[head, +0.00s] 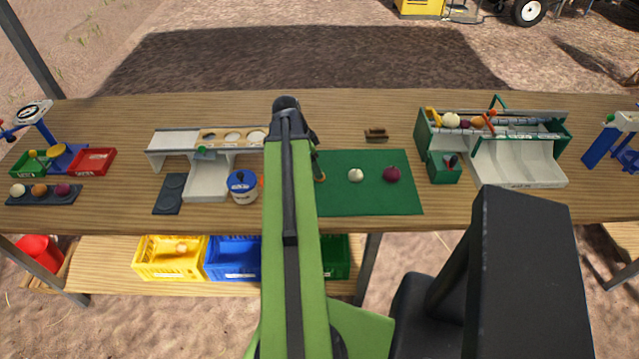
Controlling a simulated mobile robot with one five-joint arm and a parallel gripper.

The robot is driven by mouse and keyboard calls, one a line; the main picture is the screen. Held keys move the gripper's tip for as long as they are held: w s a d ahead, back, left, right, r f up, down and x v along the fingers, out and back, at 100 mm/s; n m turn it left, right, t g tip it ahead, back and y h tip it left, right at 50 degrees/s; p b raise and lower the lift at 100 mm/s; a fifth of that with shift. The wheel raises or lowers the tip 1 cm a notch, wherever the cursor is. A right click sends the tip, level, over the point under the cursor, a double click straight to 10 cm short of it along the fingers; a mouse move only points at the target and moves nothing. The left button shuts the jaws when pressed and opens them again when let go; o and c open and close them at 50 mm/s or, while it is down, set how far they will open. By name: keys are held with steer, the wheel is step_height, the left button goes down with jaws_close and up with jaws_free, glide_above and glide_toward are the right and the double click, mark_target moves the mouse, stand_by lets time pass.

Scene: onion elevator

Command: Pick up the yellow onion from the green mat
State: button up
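The green mat (385,200) lies on the wooden table right of my arm, which hides its left side. A white onion (355,175) and a red onion (392,173) rest on it, a little apart. At the mat's left part, a small brownish-orange sliver (320,178) shows beside my arm. It may be the yellow onion, mostly hidden. My arm reaches up from the bottom and bends over the table. My gripper (318,168) is almost wholly hidden behind the arm near that sliver. Whether it touches or holds anything cannot be seen.
A green-walled sorter (520,160) with several onions stands right of the mat. A small brown block (376,135) lies behind the mat. A blue-and-white tub (242,187) and a white chute stand (207,183) are left of my arm. Crates (170,258) sit on the shelf below.

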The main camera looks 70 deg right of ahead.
steer(key=b+x, duration=0.5)
steer(key=shift+d+f, duration=0.1)
steer(key=shift+d, duration=0.05)
steer(key=shift+c, duration=0.3)
jaws_close()
